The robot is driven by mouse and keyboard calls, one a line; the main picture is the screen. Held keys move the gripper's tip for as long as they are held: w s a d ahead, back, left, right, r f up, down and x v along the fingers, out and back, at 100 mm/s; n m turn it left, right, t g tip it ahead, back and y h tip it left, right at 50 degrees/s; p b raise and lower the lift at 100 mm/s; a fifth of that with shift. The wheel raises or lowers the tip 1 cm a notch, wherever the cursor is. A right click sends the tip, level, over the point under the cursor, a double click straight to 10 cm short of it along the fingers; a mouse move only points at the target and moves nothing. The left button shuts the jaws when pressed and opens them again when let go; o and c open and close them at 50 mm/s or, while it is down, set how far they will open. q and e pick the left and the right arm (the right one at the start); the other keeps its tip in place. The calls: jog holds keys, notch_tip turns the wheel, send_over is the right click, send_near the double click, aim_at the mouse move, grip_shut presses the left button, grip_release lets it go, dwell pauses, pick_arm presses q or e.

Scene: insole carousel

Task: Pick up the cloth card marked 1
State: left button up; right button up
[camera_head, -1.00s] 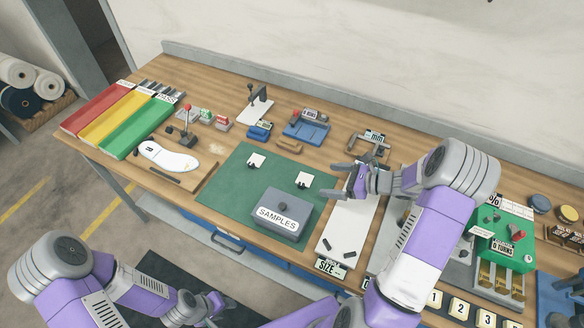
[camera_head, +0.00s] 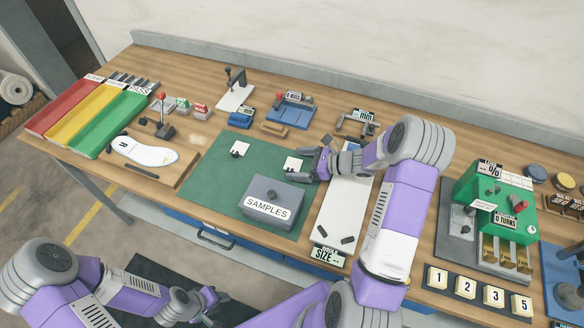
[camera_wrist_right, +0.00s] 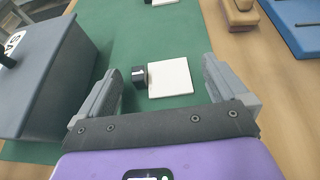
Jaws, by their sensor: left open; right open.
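Two small white square cards with black blocks lie on the green mat (camera_head: 205,180): a left card (camera_head: 240,148) and a right card (camera_head: 292,163). I cannot read a number on either. My right gripper (camera_head: 306,164) is open beside the right card. In the right wrist view, that card (camera_wrist_right: 170,78) and its black block (camera_wrist_right: 139,77) lie ahead, between the spread fingers; the gripper (camera_wrist_right: 165,85) is empty. The other card shows partly at that view's top edge. My left gripper (camera_head: 210,302) is open and empty, low in front of the bench.
A grey SAMPLES box (camera_head: 272,197) stands on the mat, left of the right gripper in the wrist view. A white board (camera_head: 343,212) lies right of the mat. Number tiles 1, 2, 3 and 5 (camera_head: 466,288) sit at the front right.

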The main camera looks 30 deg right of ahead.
jog(key=shift+w+a+f, duration=0.2)
jog(key=shift+w+a, duration=0.15)
jog(key=c, duration=1.1)
